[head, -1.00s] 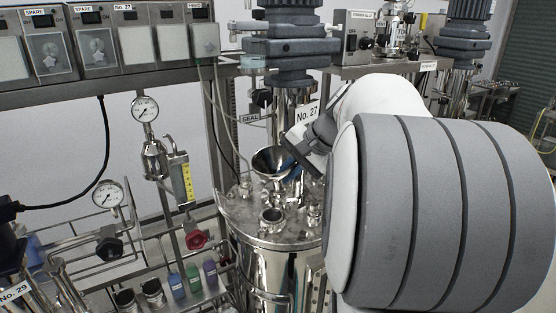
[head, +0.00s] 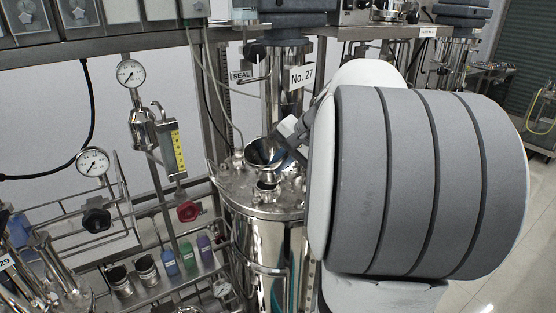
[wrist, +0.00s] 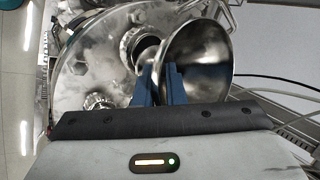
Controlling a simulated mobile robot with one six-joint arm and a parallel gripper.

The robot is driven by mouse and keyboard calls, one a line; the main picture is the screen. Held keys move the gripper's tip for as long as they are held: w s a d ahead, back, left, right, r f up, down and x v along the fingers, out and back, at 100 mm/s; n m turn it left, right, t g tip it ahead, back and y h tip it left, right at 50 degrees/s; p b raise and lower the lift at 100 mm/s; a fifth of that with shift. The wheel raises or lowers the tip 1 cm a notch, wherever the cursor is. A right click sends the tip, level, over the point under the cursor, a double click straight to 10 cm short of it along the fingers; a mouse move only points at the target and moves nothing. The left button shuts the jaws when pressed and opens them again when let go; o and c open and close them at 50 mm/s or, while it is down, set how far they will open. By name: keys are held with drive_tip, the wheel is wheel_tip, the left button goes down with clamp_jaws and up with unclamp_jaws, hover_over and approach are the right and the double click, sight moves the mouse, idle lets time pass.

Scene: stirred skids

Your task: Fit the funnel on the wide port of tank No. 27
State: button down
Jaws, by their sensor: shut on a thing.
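The funnel (head: 262,152) is a shiny metal cone held over the lid of tank No. 27 (head: 258,238), which stands below the No. 27 label (head: 302,75). My gripper (head: 285,143) is shut on the funnel; the wrist view shows its blue fingers (wrist: 161,86) at the funnel's (wrist: 205,55) near side. An open round port (head: 265,190) stands on the lid just in front of and below the funnel in the head view. The wrist view shows an open port (wrist: 143,47) left of the funnel, partly hidden behind it. The funnel's spout is hidden.
A smaller fitting (wrist: 97,101) stands on the lid. A gauge (head: 130,73), a red knob (head: 188,211) and pipes are left of the tank. Several coloured bottles (head: 187,258) stand on a low shelf. My arm hides the tank's right side.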

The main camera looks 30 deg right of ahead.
drive_tip(key=shift+r+p, duration=0.25)
drive_tip(key=shift+p, duration=0.25)
drive_tip(key=shift+f+m+g+y+p, duration=0.1)
drive_tip(key=shift+m+g+y+p, duration=0.45)
drive_tip(key=shift+y+p, duration=0.7)
drive_tip(key=shift+w+a+h, duration=0.1)
drive_tip(key=shift+a+h, duration=0.05)
drive_tip(key=shift+h, duration=0.1)
drive_tip(key=shift+f+b, duration=0.5)
drive_tip(key=shift+f, duration=0.3)
idle(0.7)
idle(0.4)
drive_tip(key=c, duration=1.1)
unclamp_jaws()
